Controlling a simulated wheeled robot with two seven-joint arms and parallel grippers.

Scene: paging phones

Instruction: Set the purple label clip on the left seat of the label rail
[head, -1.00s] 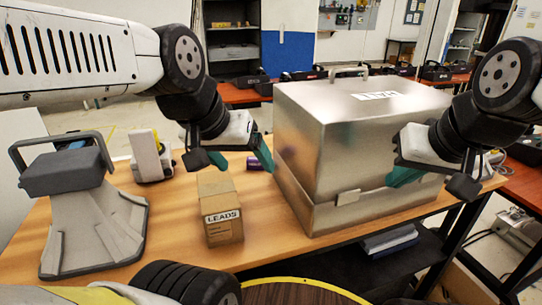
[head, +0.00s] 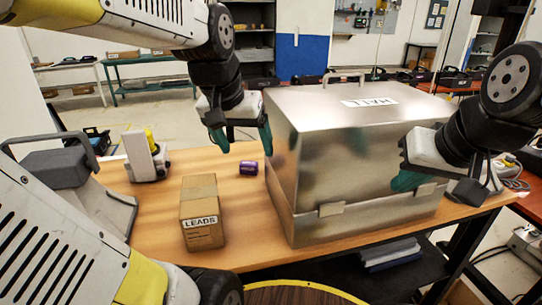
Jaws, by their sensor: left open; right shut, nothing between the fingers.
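The purple label clip (head: 249,168), a small dark purple piece, lies on the wooden table (head: 180,249) between the LEADS carton and the metal case. My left gripper (head: 243,146) is open and empty, pointing down, its fingertips just above the clip in the head view and apart from it. My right gripper (head: 424,184) is shut and empty, in front of the metal case's right side. I cannot make out the label rail or its left seat; the case hides part of the table.
A white device with a yellow part (head: 147,158) and a grey-handled device (head: 80,175) stand at the left.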

